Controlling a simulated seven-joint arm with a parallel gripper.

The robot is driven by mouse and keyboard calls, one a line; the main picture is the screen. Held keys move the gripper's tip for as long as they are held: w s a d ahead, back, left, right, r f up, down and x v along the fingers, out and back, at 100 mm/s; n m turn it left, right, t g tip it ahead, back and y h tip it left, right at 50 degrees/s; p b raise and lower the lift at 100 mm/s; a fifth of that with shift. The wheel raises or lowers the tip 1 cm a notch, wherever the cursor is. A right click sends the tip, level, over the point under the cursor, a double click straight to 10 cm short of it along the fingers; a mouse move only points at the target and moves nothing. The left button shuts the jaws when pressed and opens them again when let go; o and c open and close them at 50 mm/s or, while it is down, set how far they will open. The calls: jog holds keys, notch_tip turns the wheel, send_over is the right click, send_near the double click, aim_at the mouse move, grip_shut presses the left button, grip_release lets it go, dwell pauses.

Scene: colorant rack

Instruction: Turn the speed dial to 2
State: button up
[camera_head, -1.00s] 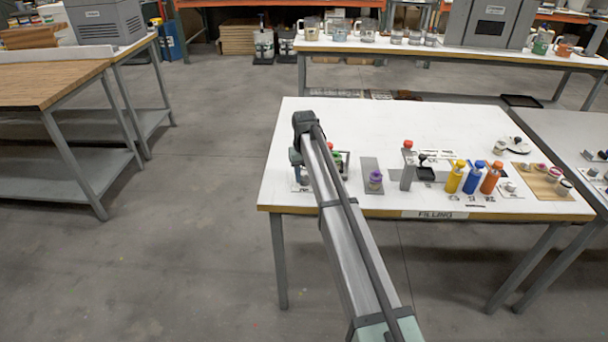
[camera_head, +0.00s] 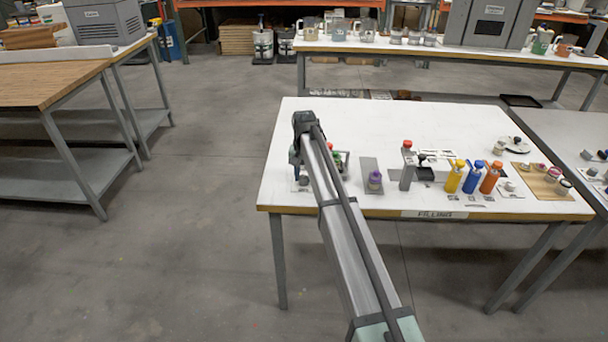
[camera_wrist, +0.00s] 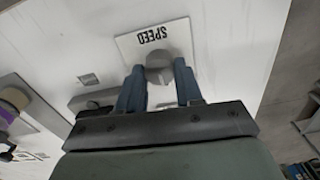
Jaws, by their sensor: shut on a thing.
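The speed dial (camera_wrist: 158,62) is a grey round knob on a white plate (camera_wrist: 126,42) marked SPEED, seen upside down in the wrist view. My gripper (camera_wrist: 159,80) has its two dark blue fingers on either side of the knob and is shut on it. The dial's pointer and number marks cannot be made out. In the head view my gripper (camera_head: 297,160) is at the left part of the filling table, and my arm hides most of what lies around it.
The white filling table (camera_head: 400,120) holds a purple-topped item (camera_head: 375,179), a grey post with a red top (camera_head: 407,165), and yellow (camera_head: 455,177), blue (camera_head: 473,178) and orange (camera_head: 491,178) bottles to the right. The table's back half is mostly clear.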

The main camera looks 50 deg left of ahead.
aim_at(304, 177)
jog(key=o, duration=1)
jog(key=shift+o, duration=0.2)
jog(key=shift+r, duration=0.15)
notch_tip(304, 177, up, 14)
jog(key=shift+f, duration=0.2)
